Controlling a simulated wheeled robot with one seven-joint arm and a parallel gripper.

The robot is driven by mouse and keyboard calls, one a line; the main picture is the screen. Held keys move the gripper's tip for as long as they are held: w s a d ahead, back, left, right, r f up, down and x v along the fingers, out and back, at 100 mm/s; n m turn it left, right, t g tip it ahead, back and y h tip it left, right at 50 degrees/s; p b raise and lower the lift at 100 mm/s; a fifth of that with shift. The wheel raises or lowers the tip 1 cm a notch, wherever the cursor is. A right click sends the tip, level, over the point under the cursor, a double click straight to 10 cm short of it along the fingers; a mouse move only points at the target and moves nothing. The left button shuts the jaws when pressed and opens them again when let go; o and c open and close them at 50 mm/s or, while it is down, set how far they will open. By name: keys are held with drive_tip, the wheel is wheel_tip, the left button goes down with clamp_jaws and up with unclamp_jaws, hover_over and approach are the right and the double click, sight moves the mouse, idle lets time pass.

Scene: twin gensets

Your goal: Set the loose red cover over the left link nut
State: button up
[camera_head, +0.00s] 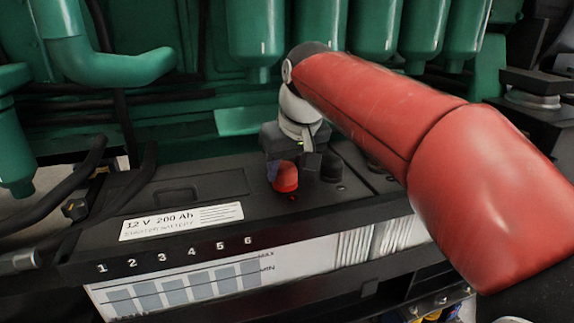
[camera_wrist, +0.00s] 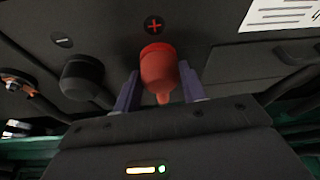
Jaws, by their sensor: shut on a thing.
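The red cover (camera_head: 286,178) is a small rounded cap low over the right end of the battery top. In the wrist view the red cover (camera_wrist: 158,68) sits between my two fingers, near a red plus mark (camera_wrist: 154,25), with a narrow tab toward my palm. My gripper (camera_wrist: 158,88) is shut on it; in the head view my gripper (camera_head: 278,162) points down there. I cannot tell whether the cover touches the battery or what is under it. A metal nut and terminal (camera_wrist: 15,84) show at the wrist view's left edge; I cannot tell if this is the left link nut.
A black cap (camera_head: 331,166) stands close right of my gripper, also in the wrist view (camera_wrist: 82,76) by a minus mark. The battery (camera_head: 185,185) has a white label (camera_head: 182,221). Green engine parts (camera_head: 140,70) rise behind; dark cables (camera_head: 75,190) lie left. My red arm hides the right side.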

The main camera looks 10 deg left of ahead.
drive_tip(key=o, duration=1.3)
drive_tip(key=shift+o, duration=0.2)
drive_tip(key=shift+r, duration=0.15)
wheel_tip(320, 180, up, 7)
drive_tip(key=p, duration=0.7)
